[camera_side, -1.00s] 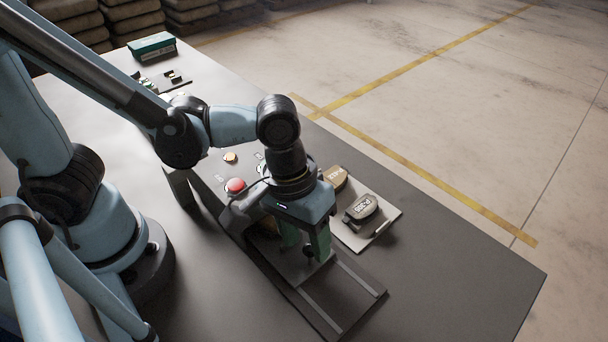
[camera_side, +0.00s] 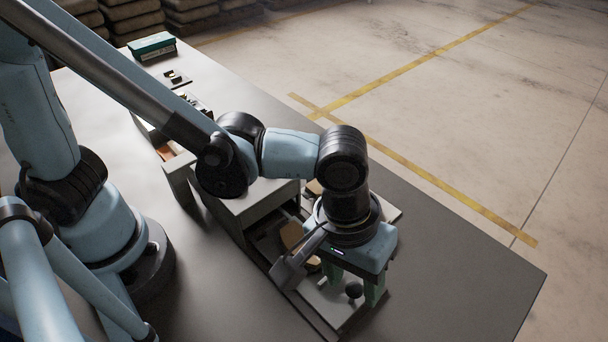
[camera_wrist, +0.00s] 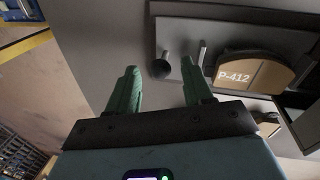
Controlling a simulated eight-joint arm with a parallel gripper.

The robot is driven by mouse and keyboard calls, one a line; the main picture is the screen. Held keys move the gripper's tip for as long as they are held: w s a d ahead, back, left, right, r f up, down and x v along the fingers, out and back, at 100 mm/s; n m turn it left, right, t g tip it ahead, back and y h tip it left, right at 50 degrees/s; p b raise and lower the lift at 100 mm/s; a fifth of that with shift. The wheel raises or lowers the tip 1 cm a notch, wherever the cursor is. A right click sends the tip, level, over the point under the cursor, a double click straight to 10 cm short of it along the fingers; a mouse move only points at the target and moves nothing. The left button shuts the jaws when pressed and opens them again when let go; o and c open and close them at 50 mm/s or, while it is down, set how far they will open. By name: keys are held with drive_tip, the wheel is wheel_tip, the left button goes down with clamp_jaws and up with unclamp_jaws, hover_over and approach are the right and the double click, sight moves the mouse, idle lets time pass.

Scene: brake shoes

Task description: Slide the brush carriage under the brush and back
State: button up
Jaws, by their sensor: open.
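The brush carriage (camera_side: 322,300) is a flat grey plate pulled out along its track, clear of the grey brush housing (camera_side: 262,203). It also shows in the wrist view (camera_wrist: 178,36). A round dark knob (camera_side: 354,291) stands near its outer end; it shows in the wrist view (camera_wrist: 160,69). A tan brake shoe marked P-412 (camera_wrist: 250,74) lies on the carriage and shows in the side view (camera_side: 291,236). My gripper (camera_side: 356,284) points down over the knob, its green fingers open on either side. I cannot tell whether they touch it. The brush is hidden.
A pale tray (camera_side: 391,214) behind my wrist is mostly covered. A green box (camera_side: 152,46) and small parts (camera_side: 175,77) stand at the far left of the bench. The bench's right part (camera_side: 470,280) is clear.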

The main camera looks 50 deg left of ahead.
wheel_tip(320, 180, up, 9)
drive_tip(key=a, duration=0.2)
drive_tip(key=w+a+t, duration=0.2)
drive_tip(key=a, duration=0.6)
drive_tip(key=w+a+m+t+y, duration=0.1)
drive_tip(key=w+a+t, duration=0.1)
drive_tip(key=a, duration=0.7)
drive_tip(key=w+a+m+t+y, duration=0.1)
drive_tip(key=w+a+t, duration=0.1)
drive_tip(key=a, duration=0.6)
drive_tip(key=shift+w+a+f, duration=0.1)
drive_tip(key=shift+a+f, duration=0.1)
drive_tip(key=shift+f, duration=0.15)
drive_tip(key=shift+a+t, duration=0.4)
drive_tip(key=shift+a, duration=0.15)
drive_tip(key=s+d+n+g+h, duration=0.1)
drive_tip(key=s+d+g, duration=0.2)
drive_tip(key=d, duration=1)
drive_tip(key=s+d+n+g+h, duration=0.1)
drive_tip(key=s+d+g, duration=0.3)
drive_tip(key=d, duration=1)
drive_tip(key=f, duration=0.3)
drive_tip(key=d+f, duration=0.1)
drive_tip(key=f, duration=0.3)
drive_tip(key=w+d+f, duration=0.1)
drive_tip(key=f, duration=0.3)
